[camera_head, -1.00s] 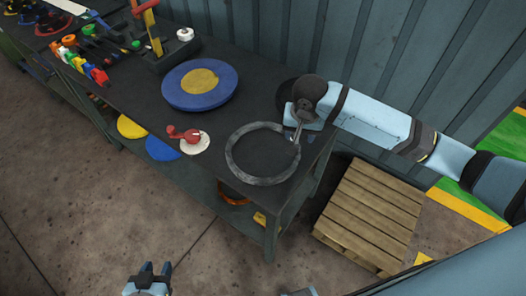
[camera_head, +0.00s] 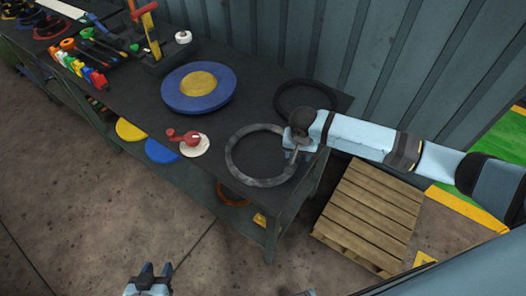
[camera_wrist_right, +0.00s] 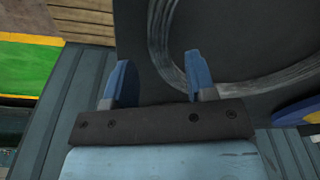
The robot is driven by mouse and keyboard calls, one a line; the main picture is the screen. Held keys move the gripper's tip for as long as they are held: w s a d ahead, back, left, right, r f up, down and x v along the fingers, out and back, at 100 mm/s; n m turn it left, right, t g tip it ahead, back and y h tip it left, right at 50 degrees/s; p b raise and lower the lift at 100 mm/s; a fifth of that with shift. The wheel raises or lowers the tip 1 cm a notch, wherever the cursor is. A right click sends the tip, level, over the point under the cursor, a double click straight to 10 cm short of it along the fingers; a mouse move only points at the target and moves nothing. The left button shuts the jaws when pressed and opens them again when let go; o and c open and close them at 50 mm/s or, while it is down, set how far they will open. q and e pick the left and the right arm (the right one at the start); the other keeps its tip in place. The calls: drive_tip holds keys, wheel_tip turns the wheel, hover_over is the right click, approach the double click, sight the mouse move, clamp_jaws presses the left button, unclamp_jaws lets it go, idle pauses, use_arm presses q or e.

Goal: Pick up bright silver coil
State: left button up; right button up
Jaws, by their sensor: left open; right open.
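The silver coil (camera_head: 231,160) is a grey metallic ring lying flat on the dark bench near its front right end. My right gripper (camera_head: 295,154) is open and empty at the coil's right side. In the right wrist view, the coil (camera_wrist_right: 157,45) curves past the open right gripper (camera_wrist_right: 156,62); part of its band shows between the two fingers, and the right finger covers some of it. I cannot tell whether they touch. My left gripper (camera_head: 157,268) is open and empty, low over the floor in front of the bench.
A black ring (camera_head: 278,98) lies behind the coil, near the wall. A blue disc with a yellow centre (camera_head: 180,98) and a red crank on a white disc (camera_head: 196,147) are to the left. A wooden pallet (camera_head: 365,215) is on the floor at right.

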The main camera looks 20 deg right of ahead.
drive_tip(key=shift+w+f, duration=0.2)
drive_tip(key=shift+f, duration=0.95)
clamp_jaws()
drive_tip(key=shift+r, duration=0.15)
wheel_tip(320, 180, up, 20)
drive_tip(key=shift+b, duration=0.35)
